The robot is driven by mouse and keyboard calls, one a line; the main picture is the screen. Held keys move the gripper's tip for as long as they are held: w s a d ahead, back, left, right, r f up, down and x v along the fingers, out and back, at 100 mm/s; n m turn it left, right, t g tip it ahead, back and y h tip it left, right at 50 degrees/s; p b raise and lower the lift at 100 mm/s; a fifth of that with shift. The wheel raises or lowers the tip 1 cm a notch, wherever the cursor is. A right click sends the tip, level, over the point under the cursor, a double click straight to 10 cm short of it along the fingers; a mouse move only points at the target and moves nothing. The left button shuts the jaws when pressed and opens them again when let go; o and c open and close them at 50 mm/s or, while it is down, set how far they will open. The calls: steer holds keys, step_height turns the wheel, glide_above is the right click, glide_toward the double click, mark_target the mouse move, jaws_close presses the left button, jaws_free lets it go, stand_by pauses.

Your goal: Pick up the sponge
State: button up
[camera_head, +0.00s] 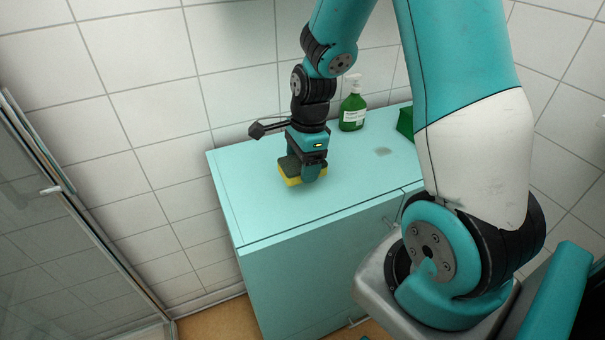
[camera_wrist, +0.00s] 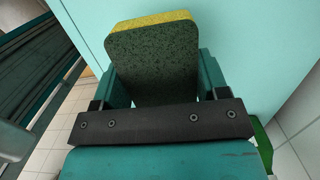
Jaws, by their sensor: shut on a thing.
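The sponge (camera_head: 291,180) is yellow with a dark green scouring side. In the head view it is at the left part of the turquoise counter top (camera_head: 245,197). My gripper (camera_head: 304,170) points down over it and is shut on it, with a finger showing at its right side. In the wrist view the sponge (camera_wrist: 153,60) sits between the two fingers of my gripper (camera_wrist: 155,85), its dark green face toward the camera and a yellow edge at the top. I cannot tell whether the sponge touches the counter or is just above it.
A green pump bottle (camera_head: 352,110) with a white label stands at the back of the counter. A green object (camera_head: 405,122) is partly hidden behind my arm. A glass panel (camera_head: 60,230) stands to the left. The counter's front left is clear.

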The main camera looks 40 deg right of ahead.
step_height(320, 180, up, 16)
steer(key=p, duration=0.1)
steer(key=shift+f, duration=0.15)
steer(key=o, duration=0.4)
steer(key=shift+c, duration=1.4)
steer(key=shift+f, duration=0.15)
